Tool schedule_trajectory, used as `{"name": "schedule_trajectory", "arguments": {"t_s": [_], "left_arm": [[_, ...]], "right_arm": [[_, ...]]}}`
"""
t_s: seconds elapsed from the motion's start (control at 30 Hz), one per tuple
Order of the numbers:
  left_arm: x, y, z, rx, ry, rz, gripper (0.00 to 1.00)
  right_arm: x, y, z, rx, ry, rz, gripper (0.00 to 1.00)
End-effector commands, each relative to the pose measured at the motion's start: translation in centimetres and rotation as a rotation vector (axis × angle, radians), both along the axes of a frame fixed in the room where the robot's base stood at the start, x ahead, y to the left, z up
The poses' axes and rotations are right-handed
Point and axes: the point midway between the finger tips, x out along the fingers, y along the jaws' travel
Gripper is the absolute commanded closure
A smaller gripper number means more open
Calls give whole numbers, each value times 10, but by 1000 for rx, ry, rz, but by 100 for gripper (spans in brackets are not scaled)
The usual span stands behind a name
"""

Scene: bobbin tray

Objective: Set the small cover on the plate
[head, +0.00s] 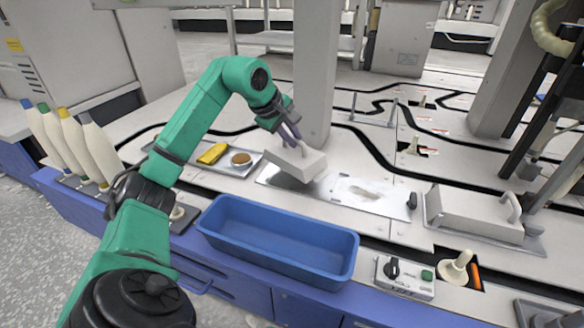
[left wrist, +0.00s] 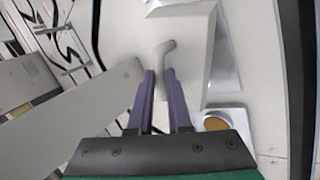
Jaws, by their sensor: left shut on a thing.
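The small cover (head: 308,166) is a pale grey block with a loop handle on top. My left gripper (head: 289,138) is shut on that handle, and the cover hangs from it, slightly tilted, over the left part of the shiny metal plate (head: 333,201). It looks a little above the plate, but any contact at its lower edge is hard to tell. In the left wrist view the purple fingers (left wrist: 160,78) close around the handle (left wrist: 166,50), with the cover (left wrist: 185,38) beyond them. My right gripper is not in view.
A blue bin (head: 280,243) stands in front of the plate. A larger cover (head: 473,212) is at the right. A tray with a yellow item (head: 212,153) and a round brown-topped item (head: 241,159) lies left. A pale post (head: 316,75) rises just behind the cover.

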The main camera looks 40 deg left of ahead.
Motion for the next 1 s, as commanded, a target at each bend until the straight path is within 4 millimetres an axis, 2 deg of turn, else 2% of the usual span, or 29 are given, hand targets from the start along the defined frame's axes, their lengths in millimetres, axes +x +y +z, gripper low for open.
{"name": "schedule_trajectory", "arguments": {"t_s": [0.23, 0.6, 0.63, 0.67, 0.7, 1.0], "left_arm": [[0, 0, -47, -1, -2, -1, 100], [0, 1, -48, 1, -3, 1, 100], [0, 1, -47, 2, -2, 1, 72], [0, 0, -47, 1, -2, 1, 60], [0, 0, -47, 1, -1, 1, 53], [0, 0, -45, 0, -2, 1, 53]], "right_arm": [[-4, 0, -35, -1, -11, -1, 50], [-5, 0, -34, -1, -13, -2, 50], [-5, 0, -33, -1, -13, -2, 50], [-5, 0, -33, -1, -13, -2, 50], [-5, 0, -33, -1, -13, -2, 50], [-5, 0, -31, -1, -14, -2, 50]]}}
